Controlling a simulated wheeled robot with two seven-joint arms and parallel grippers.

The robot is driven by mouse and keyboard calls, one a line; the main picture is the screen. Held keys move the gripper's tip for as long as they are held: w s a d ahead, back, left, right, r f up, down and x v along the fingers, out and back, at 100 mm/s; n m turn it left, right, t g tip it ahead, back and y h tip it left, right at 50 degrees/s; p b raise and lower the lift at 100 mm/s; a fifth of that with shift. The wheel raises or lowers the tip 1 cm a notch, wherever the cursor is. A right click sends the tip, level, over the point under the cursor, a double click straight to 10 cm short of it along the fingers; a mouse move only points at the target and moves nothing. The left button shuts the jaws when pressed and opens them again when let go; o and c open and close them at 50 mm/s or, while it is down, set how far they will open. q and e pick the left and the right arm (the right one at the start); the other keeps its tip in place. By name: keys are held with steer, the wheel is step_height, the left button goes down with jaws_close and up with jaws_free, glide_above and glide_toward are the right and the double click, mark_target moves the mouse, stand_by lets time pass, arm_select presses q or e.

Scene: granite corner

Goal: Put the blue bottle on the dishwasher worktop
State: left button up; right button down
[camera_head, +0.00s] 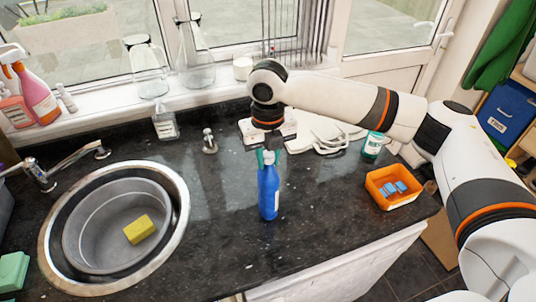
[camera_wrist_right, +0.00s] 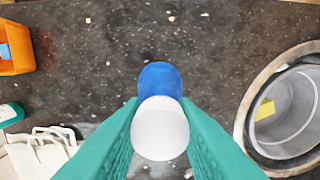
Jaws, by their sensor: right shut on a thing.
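The blue bottle (camera_head: 268,191) is upright over the dark speckled worktop (camera_head: 225,235), between the sink and the orange tray. I cannot tell whether its base touches the surface. My right gripper (camera_head: 266,156) comes down from above and is shut on the bottle's top. In the right wrist view the bottle's white cap (camera_wrist_right: 160,128) sits between the teal fingers, with the blue body (camera_wrist_right: 160,79) beyond it. My left gripper is not in view.
A round sink (camera_head: 170,235) with a yellow sponge (camera_head: 139,229) lies left. An orange tray (camera_head: 408,199) with blue items stands right. A tap (camera_head: 40,175), a clear soap bottle (camera_head: 165,122) and white items (camera_head: 325,135) are around the back. The worktop's front middle is clear.

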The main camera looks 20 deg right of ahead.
steer(key=c, duration=1.2)
jaws_free()
steer(key=shift+o, duration=0.2)
steer(key=shift+r, duration=0.5)
step_height(320, 180, up, 11)
steer(key=b, duration=0.3)
steer(key=shift+r, duration=0.1)
